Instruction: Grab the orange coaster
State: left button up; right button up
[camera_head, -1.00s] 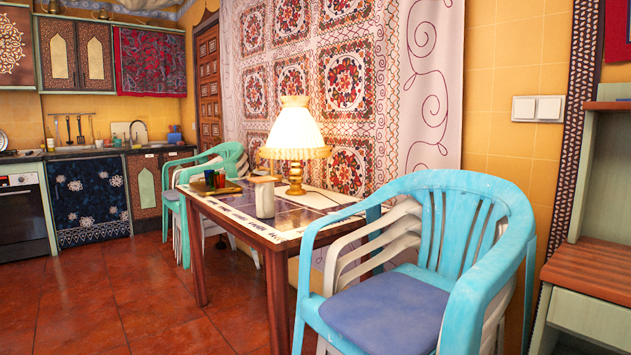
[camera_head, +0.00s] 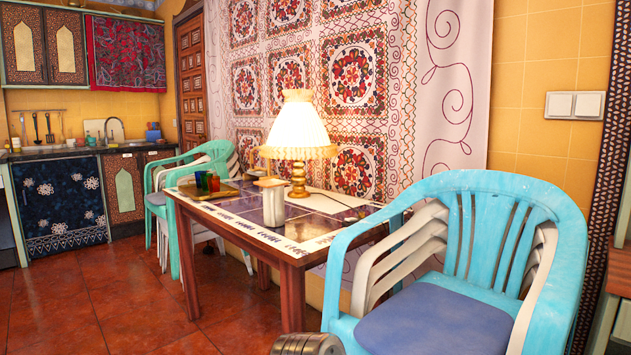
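I cannot pick out an orange coaster for certain. The wooden table (camera_head: 276,238) with a dark tiled top stands in the middle of the view. On it is a white container (camera_head: 273,206) with a flat tan-orange top (camera_head: 269,182); I cannot tell whether this top is a lid or a separate piece. A tray (camera_head: 226,191) with several small coloured glasses (camera_head: 208,182) lies at the table's far left end. Neither of my grippers is recognisable in view.
A lit lamp (camera_head: 298,130) stands on the table's wall side. Stacked blue and white chairs (camera_head: 478,230) block the right end; another chair stack (camera_head: 158,190) stands beyond the far end. Red floor (camera_head: 110,300) is clear at left. A grey ribbed part shows at the bottom edge.

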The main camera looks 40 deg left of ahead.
aim_at(271, 183)
jog(key=j+z, duration=0.15)
jog(key=j, duration=0.35)
jog(key=j+z, duration=0.15)
jog(key=j, duration=0.35)
jog(key=k+j+z, duration=0.15)
jog(key=j, duration=0.35)
jog(key=j+z, duration=0.15)
jog(key=j, duration=0.35)
jog(key=k+j+z, duration=0.15)
jog(key=j, duration=0.35)
jog(key=k+j+z, duration=0.15)
jog(key=j, duration=0.3)
jog(key=i, duration=0.05)
